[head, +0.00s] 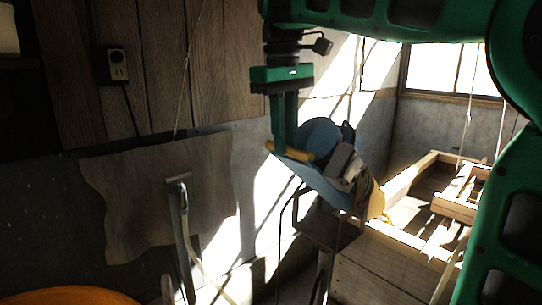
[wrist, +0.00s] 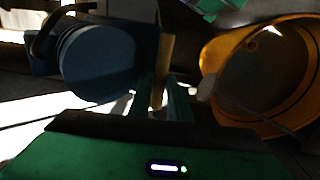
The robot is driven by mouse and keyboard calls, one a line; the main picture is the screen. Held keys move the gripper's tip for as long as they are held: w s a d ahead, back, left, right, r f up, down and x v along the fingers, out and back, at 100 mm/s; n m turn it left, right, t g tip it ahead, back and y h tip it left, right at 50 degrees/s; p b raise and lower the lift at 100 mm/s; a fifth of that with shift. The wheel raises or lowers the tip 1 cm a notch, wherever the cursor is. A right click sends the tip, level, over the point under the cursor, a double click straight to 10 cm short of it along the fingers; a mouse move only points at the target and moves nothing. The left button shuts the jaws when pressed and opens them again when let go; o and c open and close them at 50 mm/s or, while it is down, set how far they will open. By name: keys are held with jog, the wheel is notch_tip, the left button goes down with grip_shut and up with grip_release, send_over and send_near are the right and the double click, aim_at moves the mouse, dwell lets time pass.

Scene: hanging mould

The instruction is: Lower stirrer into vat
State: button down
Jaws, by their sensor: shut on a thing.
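My gripper (head: 284,143) points down at the middle of the head view, in front of a blue machine. It is shut on a short yellow-tan bar, which I take to be the stirrer (head: 291,153). In the wrist view the stirrer (wrist: 167,58) shows as a tan stick between the fingertips (wrist: 163,98); its far end is unclear. An orange round rim, likely the vat (head: 70,297), is cut off at the bottom left of the head view, apart from the stirrer. In the wrist view an orange round vessel (wrist: 210,62) with a dark inside lies right of the stirrer.
The blue machine (head: 322,133) with a grey part stands behind my gripper. A wooden crate-like bench (head: 385,270) is at the right. A pale upright pipe or hose (head: 184,225) stands left of centre. A wall outlet (head: 117,65) hangs on the plank wall.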

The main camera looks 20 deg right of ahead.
jog(key=shift+w+d+r, duration=0.2)
jog(key=shift+w+d, duration=0.1)
jog(key=shift+d, duration=0.4)
jog(key=c, duration=1.8)
grip_release()
jog(key=shift+o, duration=0.8)
jog(key=shift+d, duration=0.2)
jog(key=shift+s+a, duration=0.15)
jog(key=shift+a, duration=0.1)
jog(key=shift+a, duration=0.1)
